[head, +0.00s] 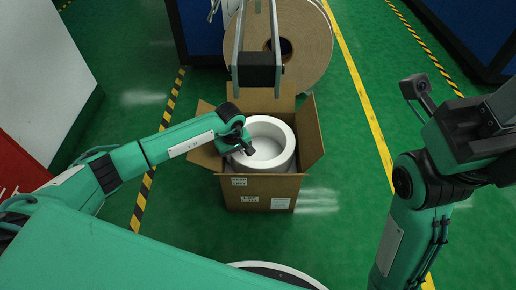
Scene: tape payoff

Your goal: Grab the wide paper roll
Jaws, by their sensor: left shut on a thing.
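The wide paper roll (284,143) is a thick white ring, lying in an open cardboard box (264,193) with its hollow core facing up. My left gripper (244,146) reaches in from the left over the box and is shut on the roll's left wall. The fingertips are small and partly hidden by the gripper body. My right arm stands at the right edge, away from the box. Its dark end (470,128) runs toward the picture's edge, and its fingers cannot be made out.
A large tan reel (304,40) stands behind the box, with a grey metal frame carrying a black block (257,76) in front of it. Box flaps stand open around the roll. Dark blue cabinets (468,30) are at the back. Green floor is clear right of the box.

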